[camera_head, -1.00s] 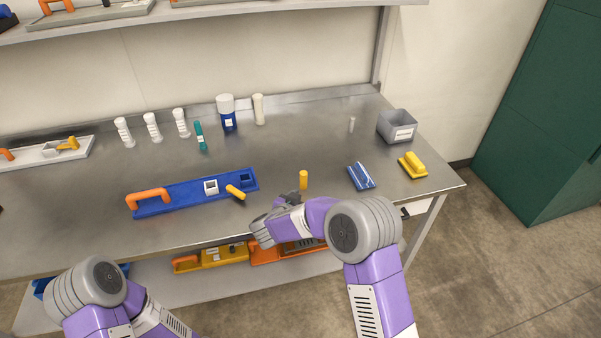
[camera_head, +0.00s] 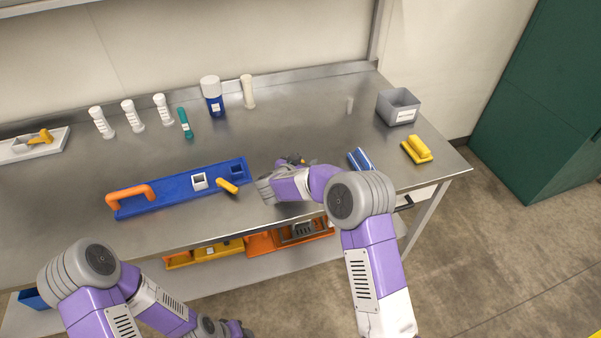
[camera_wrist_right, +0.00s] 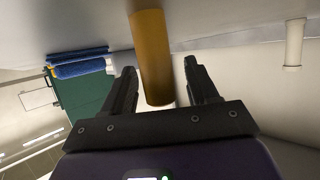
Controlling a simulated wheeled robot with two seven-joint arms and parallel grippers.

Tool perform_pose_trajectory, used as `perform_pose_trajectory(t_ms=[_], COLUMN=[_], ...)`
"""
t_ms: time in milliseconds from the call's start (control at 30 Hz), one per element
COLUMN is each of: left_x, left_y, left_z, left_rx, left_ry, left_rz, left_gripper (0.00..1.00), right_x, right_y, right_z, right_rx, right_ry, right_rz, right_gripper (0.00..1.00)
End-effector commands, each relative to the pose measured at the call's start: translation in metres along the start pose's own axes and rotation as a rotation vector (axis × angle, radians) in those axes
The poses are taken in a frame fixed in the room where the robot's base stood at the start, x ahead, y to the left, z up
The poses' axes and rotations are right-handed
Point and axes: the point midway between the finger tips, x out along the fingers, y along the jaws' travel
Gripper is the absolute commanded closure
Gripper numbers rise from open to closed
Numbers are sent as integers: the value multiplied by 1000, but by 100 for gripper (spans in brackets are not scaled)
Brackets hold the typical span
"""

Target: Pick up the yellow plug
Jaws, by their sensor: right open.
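An upright yellow cylindrical plug (camera_wrist_right: 152,60) stands between the two fingers of my right gripper (camera_wrist_right: 160,72) in the right wrist view. The fingers are open, with a gap visible on the plug's right side. In the head view my right gripper (camera_head: 294,161) is low over the table near its front, and it and the arm mostly hide this plug.
A blue packet (camera_head: 360,159), a yellow block (camera_head: 416,150) and a grey bin (camera_head: 398,107) are at right. Several bottles stand along the back. The table's middle (camera_head: 290,120) is clear.

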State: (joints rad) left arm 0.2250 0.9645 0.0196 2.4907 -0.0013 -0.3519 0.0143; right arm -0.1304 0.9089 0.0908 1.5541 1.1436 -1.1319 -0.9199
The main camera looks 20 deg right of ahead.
Motion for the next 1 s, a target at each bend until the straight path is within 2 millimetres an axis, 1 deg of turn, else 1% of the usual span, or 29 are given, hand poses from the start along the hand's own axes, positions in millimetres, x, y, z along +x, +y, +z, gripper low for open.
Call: perform_pose_trajectory(t_ms=[67, 233, 267, 600, 633, 867, 967, 1000], left_x=[1, 0, 0, 0, 0, -1, -6, -9], left_y=[0, 0, 0, 0, 0, 0, 2, 4], left_z=[0, 0, 0, 0, 0, 0, 0, 0], left_rx=[0, 0, 0, 0, 0, 0, 0, 0], left_ry=[0, 0, 0, 0, 0, 0, 0, 0], left_rz=[0, 0, 0, 0, 0, 0, 0, 0], left_gripper=[57, 57, 57, 57, 57, 57, 57, 57], right_x=[4, 3, 3, 3, 3, 2, -3, -6], right_y=[0, 0, 0, 0, 0, 0, 0, -1], right_z=[0, -1, -1, -1, -1, -4, -15, -22], right_rx=[1, 0, 0, 0, 1, 1, 3, 3], right_ry=[0, 0, 0, 1, 1, 1, 3, 3], right_rz=[-1, -1, -1, -1, -1, -1, -2, -3], right_gripper=[41, 41, 43, 95, 96, 96, 96, 96])
